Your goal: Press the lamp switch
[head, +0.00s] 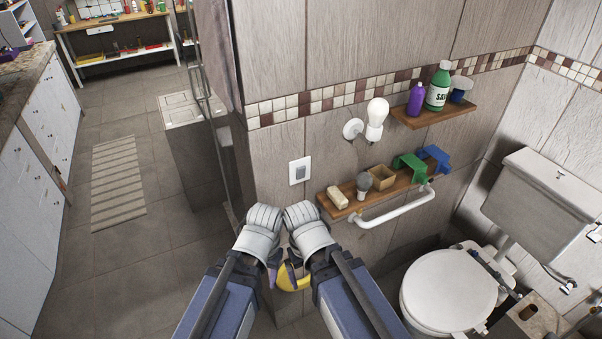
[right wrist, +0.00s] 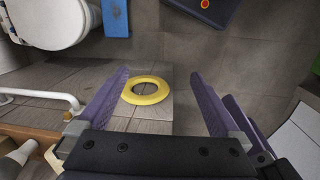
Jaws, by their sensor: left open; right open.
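The lamp switch (head: 300,171) is a small white plate with a grey rocker on the tiled wall, left of the upper and lower shelves. The lamp (head: 376,118) is a white bulb on a round wall mount, up and right of the switch. My left gripper (head: 273,273) is below the switch, apart from it, its fingers partly hidden by my wrist. My right gripper (right wrist: 160,76) is open and empty, with purple fingers spread in the right wrist view. The switch does not show in that view.
A yellow ring (head: 291,278) lies below my grippers; it also shows in the right wrist view (right wrist: 147,90). The lower shelf (head: 378,192) holds several small items above a white rail (head: 398,208). A toilet (head: 447,287) stands at right. Open floor (head: 165,245) lies at left.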

